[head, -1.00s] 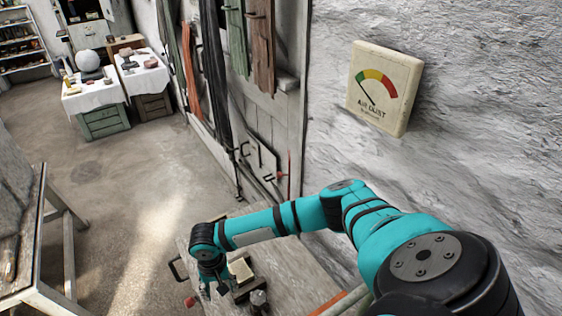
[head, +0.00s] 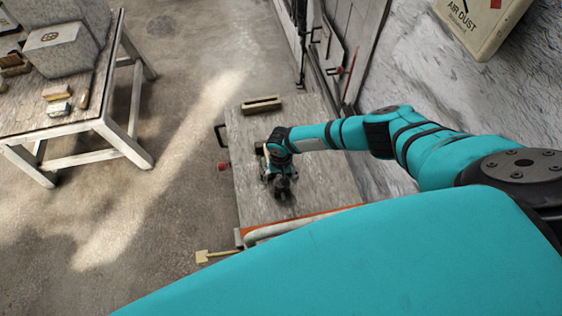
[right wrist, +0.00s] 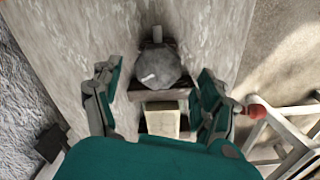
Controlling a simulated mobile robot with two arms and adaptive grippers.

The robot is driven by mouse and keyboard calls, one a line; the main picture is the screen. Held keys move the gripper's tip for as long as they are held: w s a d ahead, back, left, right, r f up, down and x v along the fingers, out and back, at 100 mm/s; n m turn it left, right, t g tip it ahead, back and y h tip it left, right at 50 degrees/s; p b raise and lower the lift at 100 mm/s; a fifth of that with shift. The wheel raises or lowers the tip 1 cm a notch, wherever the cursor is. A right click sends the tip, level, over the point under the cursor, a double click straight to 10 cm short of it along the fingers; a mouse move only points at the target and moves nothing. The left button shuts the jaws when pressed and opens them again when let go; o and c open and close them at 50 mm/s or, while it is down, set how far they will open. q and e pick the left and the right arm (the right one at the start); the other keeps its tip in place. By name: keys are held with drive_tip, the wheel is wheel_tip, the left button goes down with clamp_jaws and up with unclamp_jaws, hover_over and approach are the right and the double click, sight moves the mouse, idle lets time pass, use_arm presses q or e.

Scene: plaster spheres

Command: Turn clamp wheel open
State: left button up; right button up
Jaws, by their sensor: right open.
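In the right wrist view, a grey faceted wheel (right wrist: 160,66) with a small pale peg on it sits on a dark base, which I take to be the clamp. A pale beige block (right wrist: 162,120) lies just below it in the picture. My right gripper (right wrist: 158,92) is open, with one finger on each side of the wheel and block and gaps between. In the head view, my right gripper (head: 272,168) is low over the bench, and the clamp (head: 283,186) is small and partly hidden by it. My left gripper is out of view.
The wooden bench (head: 320,185) has a narrow box (head: 262,105) near its far edge. A red knob (head: 223,166) sticks out at its left side. A worktable (head: 75,120) with blocks stands left, across open floor.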

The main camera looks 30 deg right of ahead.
drive_tip(key=shift+d+f+b, duration=0.1)
drive_tip(key=shift+f+b, duration=0.25)
drive_tip(key=shift+f, duration=1.2)
drive_tip(key=c, duration=1.2)
